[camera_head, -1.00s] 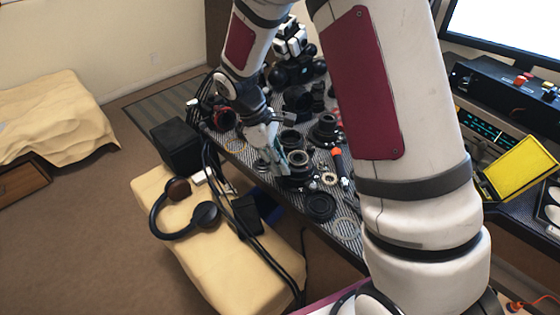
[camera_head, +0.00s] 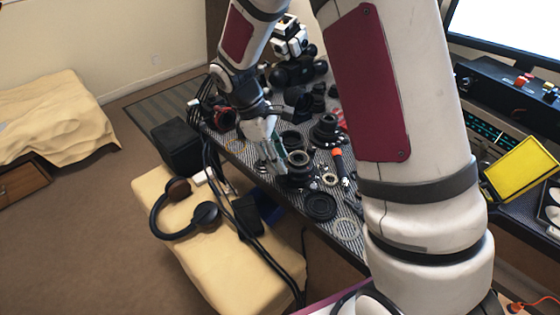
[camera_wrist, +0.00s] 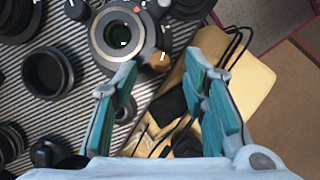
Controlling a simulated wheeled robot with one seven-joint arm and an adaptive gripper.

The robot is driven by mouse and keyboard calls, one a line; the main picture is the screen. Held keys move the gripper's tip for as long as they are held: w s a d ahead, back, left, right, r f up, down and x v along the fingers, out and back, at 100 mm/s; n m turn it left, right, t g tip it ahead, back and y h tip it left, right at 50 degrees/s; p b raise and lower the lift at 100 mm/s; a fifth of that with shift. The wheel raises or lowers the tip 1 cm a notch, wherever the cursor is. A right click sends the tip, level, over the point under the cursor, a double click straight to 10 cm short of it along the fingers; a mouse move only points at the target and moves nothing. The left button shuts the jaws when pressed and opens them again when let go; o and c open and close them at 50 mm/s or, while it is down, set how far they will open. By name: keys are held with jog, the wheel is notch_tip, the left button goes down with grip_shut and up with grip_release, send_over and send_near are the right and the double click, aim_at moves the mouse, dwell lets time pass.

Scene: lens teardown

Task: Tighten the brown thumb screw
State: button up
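The brown thumb screw (camera_wrist: 160,62) sticks out of the side of a dark lens mount (camera_wrist: 93,39) with a bright ring in the wrist view. In the head view this lens part (camera_head: 299,175) stands on the striped table mat, and the screw cannot be made out there. My gripper (camera_wrist: 162,66) is open, with its two teal-padded fingers spread. In the wrist view the screw lies between the fingertips, apparently beyond them, with nothing between the pads. In the head view my gripper (camera_head: 277,158) points down beside the lens part.
Several black lens rings and barrels crowd the striped mat, one ring (camera_head: 320,206) close in front. A screwdriver with an orange band (camera_head: 338,158) lies to the right. Black cables run past the table edge. Headphones (camera_head: 188,210) rest on a cream bench (camera_head: 226,258).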

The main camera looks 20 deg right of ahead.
jog(key=v, duration=0.6)
jog(key=shift+w+a+r, duration=0.1)
jog(key=shift+a, duration=0.15)
